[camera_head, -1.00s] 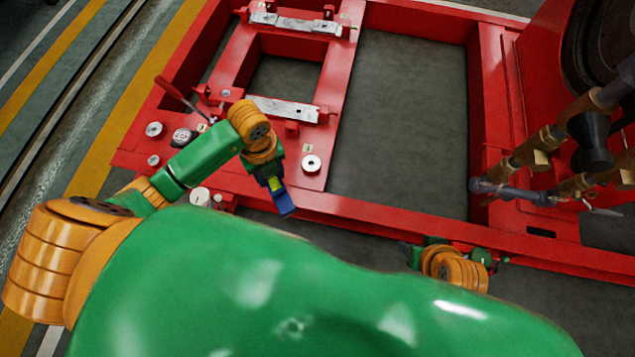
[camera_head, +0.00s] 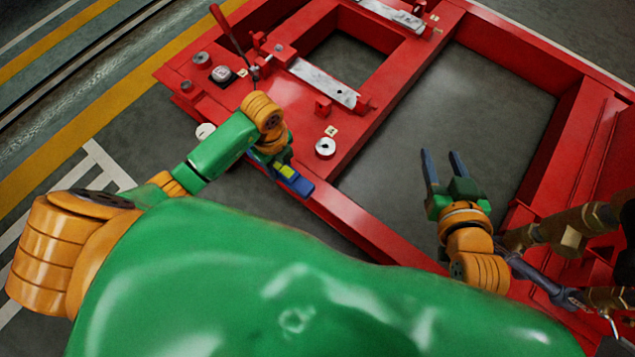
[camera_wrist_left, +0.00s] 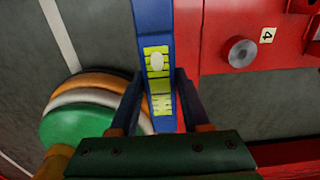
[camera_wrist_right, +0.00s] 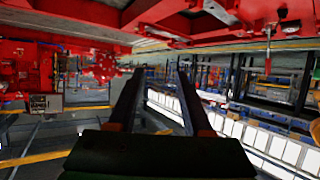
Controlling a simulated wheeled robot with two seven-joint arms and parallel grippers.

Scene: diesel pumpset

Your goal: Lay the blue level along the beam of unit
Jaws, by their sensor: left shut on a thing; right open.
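The blue level (camera_head: 301,187) with yellow-green vials is in my left gripper (camera_head: 287,171), beside and over the near edge of the red frame in the head view. In the left wrist view the level (camera_wrist_left: 155,25) runs lengthwise between the closed fingers (camera_wrist_left: 158,105). The red frame's near beam (camera_head: 350,218) passes close to the level; I cannot tell whether they touch. My right gripper (camera_head: 444,170) is open and empty, its fingers pointing away over the frame's large dark opening. In the right wrist view the open fingers (camera_wrist_right: 157,95) hold nothing.
A metal plate (camera_head: 324,83) and a round silver disc (camera_head: 325,147) by a tag marked 4 sit on the frame. A red lever (camera_head: 228,32) stands at the frame's far left. Brass-coloured pipe fittings (camera_head: 570,228) crowd the right side.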

